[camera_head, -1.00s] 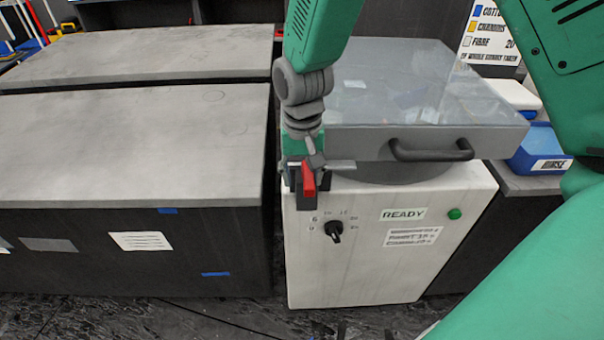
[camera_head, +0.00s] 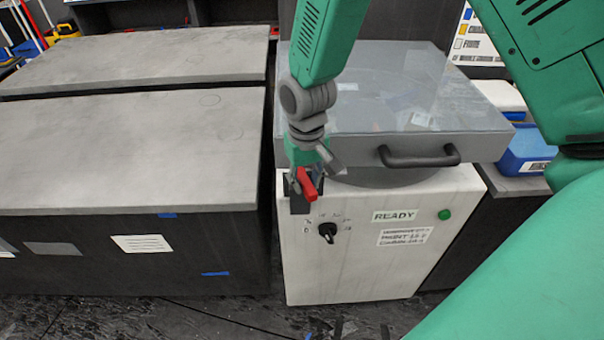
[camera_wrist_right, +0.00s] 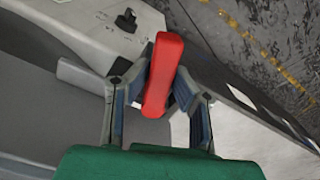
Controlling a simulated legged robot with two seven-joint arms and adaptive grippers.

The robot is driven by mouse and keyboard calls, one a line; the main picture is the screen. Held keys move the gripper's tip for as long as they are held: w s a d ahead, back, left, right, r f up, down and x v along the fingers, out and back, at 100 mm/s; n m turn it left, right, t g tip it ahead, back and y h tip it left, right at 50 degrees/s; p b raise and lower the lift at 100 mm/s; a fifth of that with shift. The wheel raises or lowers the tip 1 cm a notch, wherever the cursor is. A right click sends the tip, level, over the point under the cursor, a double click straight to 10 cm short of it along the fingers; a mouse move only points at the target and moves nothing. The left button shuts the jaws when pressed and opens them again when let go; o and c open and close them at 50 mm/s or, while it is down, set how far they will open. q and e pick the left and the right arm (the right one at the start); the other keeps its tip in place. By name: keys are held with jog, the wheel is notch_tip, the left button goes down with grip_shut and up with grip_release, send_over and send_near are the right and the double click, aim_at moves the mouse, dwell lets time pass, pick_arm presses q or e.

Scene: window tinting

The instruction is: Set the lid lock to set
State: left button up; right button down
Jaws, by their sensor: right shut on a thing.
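The lid lock shows as a red lever (camera_head: 306,184) at the front left corner of the white machine (camera_head: 345,275), just under the edge of the lid. In the head view it tilts, its lower end toward the right. My right gripper (camera_head: 302,180) reaches down to it from above and is shut on it. In the right wrist view the red lever (camera_wrist_right: 163,75) stands between the two fingers of the gripper (camera_wrist_right: 157,92). The clear lid (camera_head: 400,90) with its dark handle (camera_head: 420,157) lies closed on the machine. My left gripper is not in view.
A black rotary knob (camera_head: 327,231), a READY label (camera_head: 394,216) and a green button (camera_head: 444,214) are on the machine's front. A grey-topped dark bench (camera_head: 120,150) stands close on the left. A blue container (camera_head: 525,150) sits at the right.

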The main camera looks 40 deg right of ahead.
jog(key=n, duration=0.1)
jog(key=n+p, duration=0.1)
jog(key=d+n+p, duration=0.1)
jog(key=shift+w+r, duration=0.25)
jog(key=shift+w, duration=0.05)
jog(key=n+p, duration=0.1)
jog(key=d+n+p, duration=0.1)
jog(key=n, duration=0.1)
jog(key=shift+w+n+p, duration=0.1)
jog(key=shift+n+p, duration=0.2)
jog(key=shift+p, duration=0.1)
jog(key=shift+w+d+f+n+p, duration=0.15)
jog(key=shift+n+p, duration=0.35)
jog(key=shift+n, duration=0.5)
jog(key=shift+w+d+n+p, duration=0.2)
jog(key=shift+n+p, duration=0.35)
jog(key=shift+n, duration=0.45)
jog(key=shift+w+d+f+n+p, duration=0.15)
jog(key=shift+n+p, duration=0.35)
jog(key=shift+n, duration=0.5)
jog(key=c, duration=1.4)
grip_release()
jog(key=shift+w+a, duration=0.15)
